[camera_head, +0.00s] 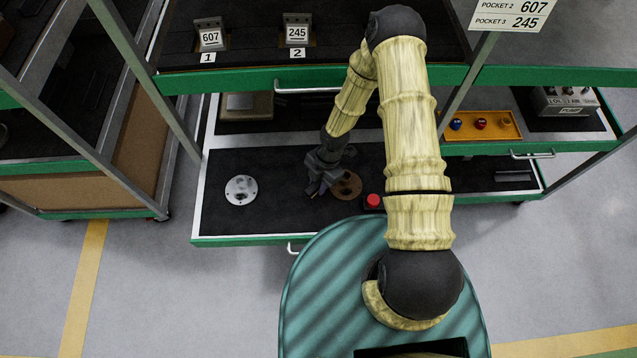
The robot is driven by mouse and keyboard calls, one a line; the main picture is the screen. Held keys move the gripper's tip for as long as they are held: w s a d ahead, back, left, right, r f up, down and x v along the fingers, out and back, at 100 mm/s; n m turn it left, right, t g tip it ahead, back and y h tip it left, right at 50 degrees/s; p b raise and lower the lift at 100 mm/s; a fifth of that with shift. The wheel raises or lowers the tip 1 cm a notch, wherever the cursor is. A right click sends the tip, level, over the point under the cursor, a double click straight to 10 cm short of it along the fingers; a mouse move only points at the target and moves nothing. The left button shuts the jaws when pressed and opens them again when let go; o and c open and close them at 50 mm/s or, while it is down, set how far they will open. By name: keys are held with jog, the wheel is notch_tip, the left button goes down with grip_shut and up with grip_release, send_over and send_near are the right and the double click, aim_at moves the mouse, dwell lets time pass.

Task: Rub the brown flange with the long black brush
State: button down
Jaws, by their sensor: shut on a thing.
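The brown flange (349,186) is a round disc with dark patches, lying on the dark mat of the pulled-out lower drawer. My gripper (317,187) is low over the mat, just left of the flange, and partly covers its left side. It is shut on a small dark thing, which I take to be the long black brush. The brush is hard to tell from the dark fingers and mat. I cannot tell whether it touches the flange.
A silver flange (241,190) lies to the left on the same mat. A red button (373,200) on a dark box is right of the brown flange. A dark block (513,176) lies farther right. A yellow tray (482,125) stands behind. Shelf posts flank the drawer.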

aim_at(317, 183)
jog(key=shift+r+p, duration=1)
jog(key=shift+r, duration=0.75)
jog(key=shift+r+p, duration=1.15)
jog(key=shift+r, duration=0.4)
jog(key=m, duration=0.2)
jog(key=w+m+t, duration=0.1)
jog(key=shift+d+r+m, duration=0.25)
jog(key=shift+r+m, duration=0.1)
jog(key=shift+m, duration=0.05)
jog(key=w+d+r+m+t+h, duration=0.1)
jog(key=d+m, duration=0.4)
jog(key=m, duration=0.6)
jog(key=w+d+r+m+t+h+b, duration=0.1)
jog(key=w+d+r+m+t, duration=0.2)
jog(key=w+d+m, duration=0.3)
jog(key=m, duration=0.4)
jog(key=shift+r+m+h+b, duration=0.3)
jog(key=shift+r+m, duration=0.1)
